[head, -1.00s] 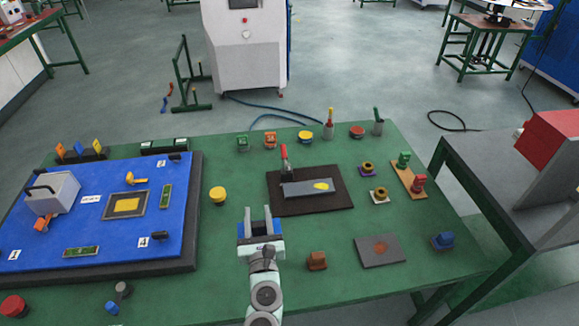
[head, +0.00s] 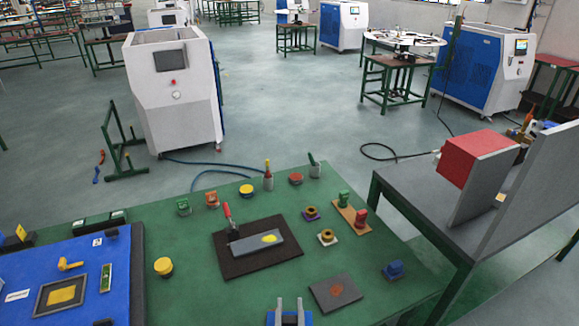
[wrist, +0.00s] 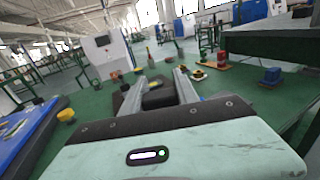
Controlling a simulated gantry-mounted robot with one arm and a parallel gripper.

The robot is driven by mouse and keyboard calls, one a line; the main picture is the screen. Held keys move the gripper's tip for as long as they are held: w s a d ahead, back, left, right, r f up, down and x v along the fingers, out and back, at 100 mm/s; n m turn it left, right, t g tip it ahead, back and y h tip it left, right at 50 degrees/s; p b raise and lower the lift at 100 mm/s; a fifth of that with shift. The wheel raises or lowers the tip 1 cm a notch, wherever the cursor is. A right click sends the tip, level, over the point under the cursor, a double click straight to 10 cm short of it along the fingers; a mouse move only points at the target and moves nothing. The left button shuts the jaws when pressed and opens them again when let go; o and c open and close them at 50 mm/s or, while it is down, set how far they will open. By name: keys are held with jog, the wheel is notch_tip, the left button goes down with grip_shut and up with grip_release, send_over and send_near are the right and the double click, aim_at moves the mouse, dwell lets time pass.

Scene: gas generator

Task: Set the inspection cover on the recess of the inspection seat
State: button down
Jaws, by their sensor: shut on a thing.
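My gripper (head: 290,306) is at the bottom edge of the head view, above the green table. Its two fingers also show in the wrist view (wrist: 155,80), set apart with a dark block (wrist: 158,95) between them. I take this block to be the inspection cover, though its shape is mostly hidden. A dark square frame (head: 62,282) with a yellow middle lies on the blue board at the lower left. It looks like the inspection seat with its recess, and no cover lies on it. My gripper is well to its right.
A dark mat (head: 225,262) with a grey bar and red-handled lever lies ahead of my gripper. A yellow button (head: 163,266) stands between board and mat. A grey plate (head: 335,292) and a blue block (head: 394,270) are at right. Several small parts line the back edge.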

jog(key=s+r+p, duration=0.4)
jog(key=r+p, duration=1)
jog(key=p, duration=0.1)
jog(key=s+r+p, duration=0.5)
jog(key=r+p, duration=0.9)
jog(key=p, duration=0.1)
jog(key=shift+s, duration=0.15)
